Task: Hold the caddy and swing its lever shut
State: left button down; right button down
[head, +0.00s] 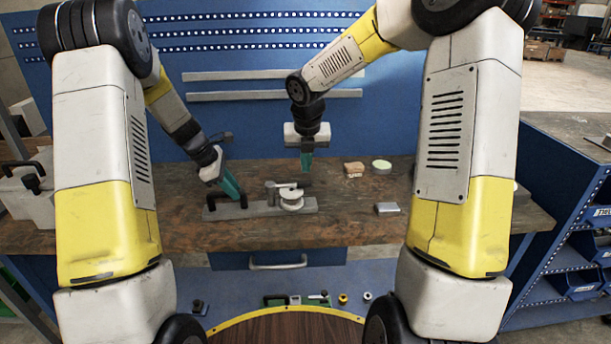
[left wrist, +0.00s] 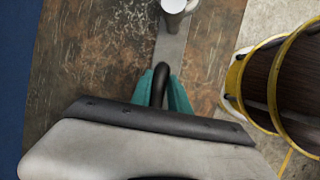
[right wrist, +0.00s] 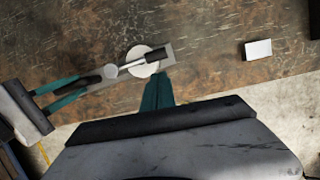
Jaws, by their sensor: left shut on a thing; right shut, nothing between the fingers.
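The caddy is a grey flat base (head: 255,211) on the wooden bench, with a black arched handle (left wrist: 159,86) at its left end and a pale round disc (right wrist: 143,60) at its right. Its lever (right wrist: 132,64) lies across the disc from a round post (head: 270,190), ending in a dark grip (head: 304,183). My left gripper (head: 236,190) is shut on the handle; its teal fingers straddle it in the left wrist view (left wrist: 160,92). My right gripper (head: 306,165) is shut and empty, pointing down by the dark grip. I cannot tell whether it touches.
A small brown block (head: 354,169), a pale green round item (head: 381,165) and a grey box (head: 387,209) sit to the right on the bench. A blue perforated panel (head: 260,110) stands behind. The bench front between the caddy and the grey box is clear.

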jog(key=v, duration=0.2)
jog(key=shift+s+r, duration=0.1)
jog(key=shift+r, duration=0.2)
pick_arm(q)
jog(key=c, duration=1.2)
grip_release()
jog(key=shift+o, duration=0.2)
